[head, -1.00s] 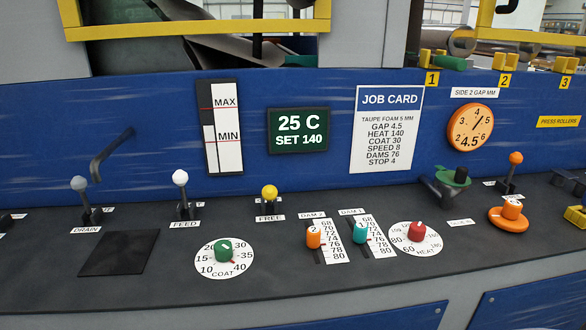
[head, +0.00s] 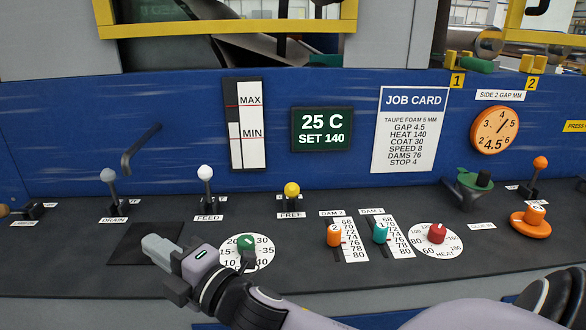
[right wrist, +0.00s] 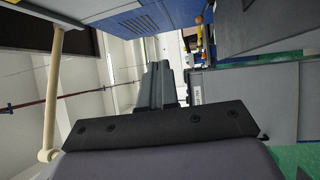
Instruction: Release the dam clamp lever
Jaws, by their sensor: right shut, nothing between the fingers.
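A lever with a yellow ball knob (head: 292,189) stands nearly upright on the dark console, just behind a FREE label (head: 291,215). It is left of the DAM 2 and DAM 1 scales and appears to be the dam clamp lever. My right gripper (head: 157,248) is shut and empty, above the black square plate at the left, well left of and nearer than the yellow knob, not touching it. The shut fingers (right wrist: 160,85) also show in the right wrist view, pointing away with no lever near them. My left gripper is not in view.
The orange DAM 2 slider (head: 334,236), teal DAM 1 slider (head: 380,233) and red HEAT knob (head: 437,233) stand to the right. The white-knobbed FEED lever (head: 205,173) is left of the yellow one. My right forearm partly covers the green COAT knob's dial (head: 265,250).

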